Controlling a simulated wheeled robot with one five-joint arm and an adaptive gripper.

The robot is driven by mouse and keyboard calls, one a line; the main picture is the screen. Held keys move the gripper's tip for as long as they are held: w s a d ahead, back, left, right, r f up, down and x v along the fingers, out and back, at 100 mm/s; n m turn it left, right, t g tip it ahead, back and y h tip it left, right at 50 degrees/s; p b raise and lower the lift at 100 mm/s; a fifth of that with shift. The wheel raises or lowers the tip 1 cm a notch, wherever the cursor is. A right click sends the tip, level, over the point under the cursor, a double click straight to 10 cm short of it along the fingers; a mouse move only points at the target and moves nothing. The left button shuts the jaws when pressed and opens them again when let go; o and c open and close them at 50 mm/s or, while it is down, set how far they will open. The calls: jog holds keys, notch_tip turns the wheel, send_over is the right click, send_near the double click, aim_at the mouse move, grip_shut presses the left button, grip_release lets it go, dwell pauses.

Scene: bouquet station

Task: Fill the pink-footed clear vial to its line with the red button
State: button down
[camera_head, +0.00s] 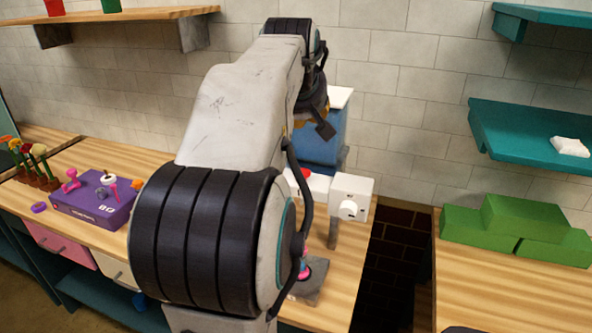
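A red button (305,173) sits on a white unit (320,184) beside a white box with a round knob (350,198). A small pink piece (304,271) shows on a grey plate (313,284) below. It may be the foot of the clear vial, but my arm hides the rest, and no fill line shows. My gripper (322,127) is partly hidden behind my arm, in front of a blue block-shaped machine (322,150). One dark finger shows, so I cannot tell whether it is open or holds anything.
A purple box (95,210) with small pink and orange items and several flowers in a rack (35,170) stand left on the wooden counter. Green blocks (520,225) sit on the right counter, across a gap (395,250). Teal shelves (525,140) hang right.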

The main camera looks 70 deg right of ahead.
aim_at(305, 170)
jog(key=shift+n, duration=1.6)
jog(key=shift+f, duration=0.2)
notch_tip(305, 170, down, 8)
jog(key=b, duration=0.8)
jog(key=shift+f, duration=0.25)
jog(key=shift+f+b, duration=1)
jog(key=shift+f, duration=0.1)
dwell(1.4)
jog(key=shift+r, duration=0.15)
jog(key=shift+r+p, duration=0.95)
jog(key=shift+p, duration=0.05)
jog(key=shift+r, duration=0.1)
jog(key=shift+r+p, duration=2.3)
jog(key=shift+r, duration=0.1)
